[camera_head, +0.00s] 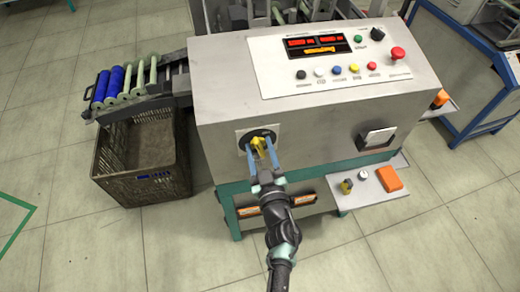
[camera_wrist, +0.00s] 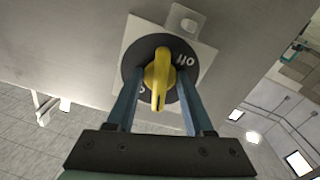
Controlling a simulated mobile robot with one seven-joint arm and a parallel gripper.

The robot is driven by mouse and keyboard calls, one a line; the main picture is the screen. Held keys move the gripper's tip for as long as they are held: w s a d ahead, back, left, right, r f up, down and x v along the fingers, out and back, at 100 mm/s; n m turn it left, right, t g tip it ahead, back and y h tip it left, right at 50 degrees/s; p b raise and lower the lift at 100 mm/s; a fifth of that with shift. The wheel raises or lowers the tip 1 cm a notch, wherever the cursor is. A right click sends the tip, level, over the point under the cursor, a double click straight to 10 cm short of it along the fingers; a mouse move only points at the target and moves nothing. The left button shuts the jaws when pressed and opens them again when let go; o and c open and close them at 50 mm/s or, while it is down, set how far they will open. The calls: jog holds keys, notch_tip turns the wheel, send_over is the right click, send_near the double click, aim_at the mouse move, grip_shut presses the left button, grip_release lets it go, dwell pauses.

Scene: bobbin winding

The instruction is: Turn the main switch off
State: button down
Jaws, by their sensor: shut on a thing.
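The main switch is a yellow rotary handle (camera_head: 259,144) on a round black disc with a pale square plate, on the front of the grey machine. In the wrist view the yellow handle (camera_wrist: 159,76) stands near upright in the picture. White lettering shows to its upper right on the disc, and another mark is partly hidden at its lower left. My gripper (camera_head: 263,150) reaches the switch from the front. Its two blue fingers (camera_wrist: 160,92) lie on either side of the handle, shut on it. The exact contact at the fingertips is hard to see.
The control panel (camera_head: 279,86) above has a red display, coloured buttons and a red mushroom knob. A dark crate (camera_head: 116,185) stands left.

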jog(key=shift+n, duration=0.4)
jog(key=n+b, duration=0.1)
jog(key=n, duration=0.2)
jog(key=shift+n, duration=0.4)
jog(key=shift+f+n+b, duration=0.1)
jog(key=shift+n+b, duration=0.35)
jog(key=shift+n, duration=1.45)
